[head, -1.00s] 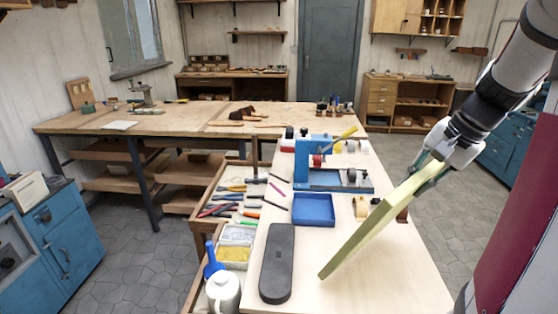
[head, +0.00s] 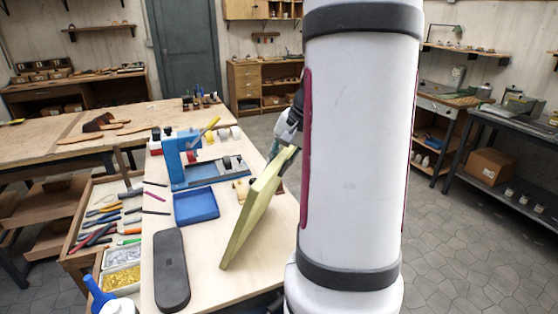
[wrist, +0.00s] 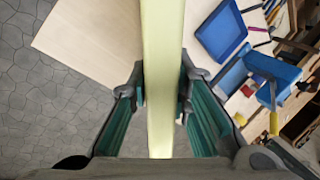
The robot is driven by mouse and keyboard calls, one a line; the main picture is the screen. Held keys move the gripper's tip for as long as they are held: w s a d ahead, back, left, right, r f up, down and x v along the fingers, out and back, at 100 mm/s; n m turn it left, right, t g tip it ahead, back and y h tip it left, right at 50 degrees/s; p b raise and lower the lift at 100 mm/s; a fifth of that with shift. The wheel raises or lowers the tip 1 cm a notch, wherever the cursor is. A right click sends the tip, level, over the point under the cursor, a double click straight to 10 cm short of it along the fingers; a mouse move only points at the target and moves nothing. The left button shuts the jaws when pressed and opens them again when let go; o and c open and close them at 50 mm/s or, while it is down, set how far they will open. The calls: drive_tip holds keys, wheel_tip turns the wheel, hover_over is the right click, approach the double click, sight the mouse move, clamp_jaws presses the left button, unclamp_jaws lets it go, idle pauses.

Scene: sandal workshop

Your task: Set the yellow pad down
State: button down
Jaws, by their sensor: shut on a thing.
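The yellow pad (head: 252,208) is a pale yellow-green slab, held on edge and tilted over the right part of the light wooden bench (head: 210,271) in the head view. Its lower corner is close to the bench top; I cannot tell whether it touches. My gripper (head: 284,158) is shut on the pad's upper end, partly hidden behind my arm. In the wrist view the pad (wrist: 164,60) runs edge-on between the two teal-lined fingers of my gripper (wrist: 163,95).
A dark grey long block (head: 171,270) lies left of the pad. A blue tray (head: 196,206) and a blue machine (head: 180,160) stand behind it. Tools fill a side tray (head: 82,254) at the left. Bare bench lies between the block and the pad.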

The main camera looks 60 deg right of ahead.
drive_tip(key=shift+r, duration=0.15)
drive_tip(key=c, duration=1.8)
unclamp_jaws()
drive_tip(key=shift+f, duration=0.25)
drive_tip(key=shift+c, duration=0.2)
drive_tip(key=o, duration=0.4)
drive_tip(key=shift+c, duration=0.2)
drive_tip(key=shift+r, duration=0.15)
